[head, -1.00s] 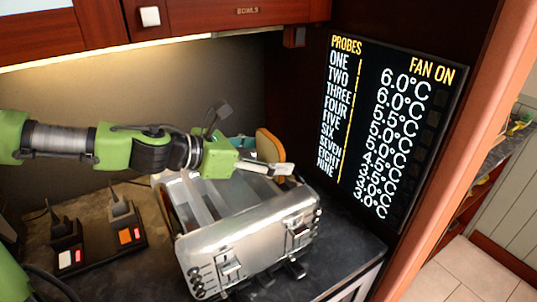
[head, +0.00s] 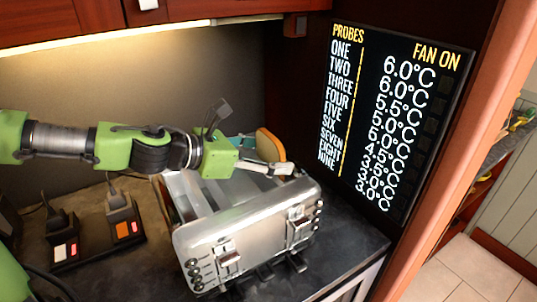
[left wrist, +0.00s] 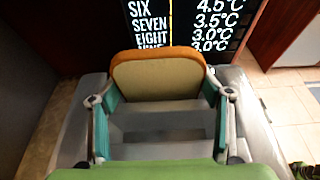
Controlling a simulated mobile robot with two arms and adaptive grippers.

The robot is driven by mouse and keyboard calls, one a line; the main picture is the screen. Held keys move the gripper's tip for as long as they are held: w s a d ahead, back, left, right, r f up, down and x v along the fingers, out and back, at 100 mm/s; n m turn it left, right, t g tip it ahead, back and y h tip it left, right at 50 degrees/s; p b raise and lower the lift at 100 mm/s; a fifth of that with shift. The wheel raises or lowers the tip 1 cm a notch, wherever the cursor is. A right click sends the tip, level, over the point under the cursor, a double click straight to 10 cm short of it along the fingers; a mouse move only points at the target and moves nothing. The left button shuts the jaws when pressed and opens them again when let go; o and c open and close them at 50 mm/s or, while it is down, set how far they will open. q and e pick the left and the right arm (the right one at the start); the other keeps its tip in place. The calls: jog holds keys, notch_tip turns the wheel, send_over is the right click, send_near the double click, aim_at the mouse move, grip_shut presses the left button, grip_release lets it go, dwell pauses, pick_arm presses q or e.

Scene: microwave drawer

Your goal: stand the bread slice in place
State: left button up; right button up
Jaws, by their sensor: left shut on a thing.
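The bread slice (head: 270,147), pale with a brown crust, stands upright over the far right part of the silver toaster (head: 250,222). My left gripper (head: 266,158) reaches in from the left above the toaster and is shut on the slice. In the left wrist view the bread slice (left wrist: 158,78) sits upright between the two teal finger pads, with the toaster (left wrist: 160,122) and its slots beneath. The slice's lower edge meets the toaster top in that picture; I cannot tell whether it is in a slot. My right gripper is not in view.
Two dark plugs in sockets (head: 125,230) stand left of the toaster on the dark counter (head: 345,240). A black display panel (head: 395,110) stands close behind and right. A wooden cabinet (head: 230,8) hangs above.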

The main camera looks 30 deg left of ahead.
pick_arm(q)
jog(key=shift+f, duration=0.35)
jog(key=o, duration=0.9)
jog(key=shift+s, duration=0.1)
jog(key=shift+c, duration=0.2)
jog(key=shift+o, duration=1)
jog(key=shift+r, duration=0.1)
jog(key=shift+v, duration=5.85)
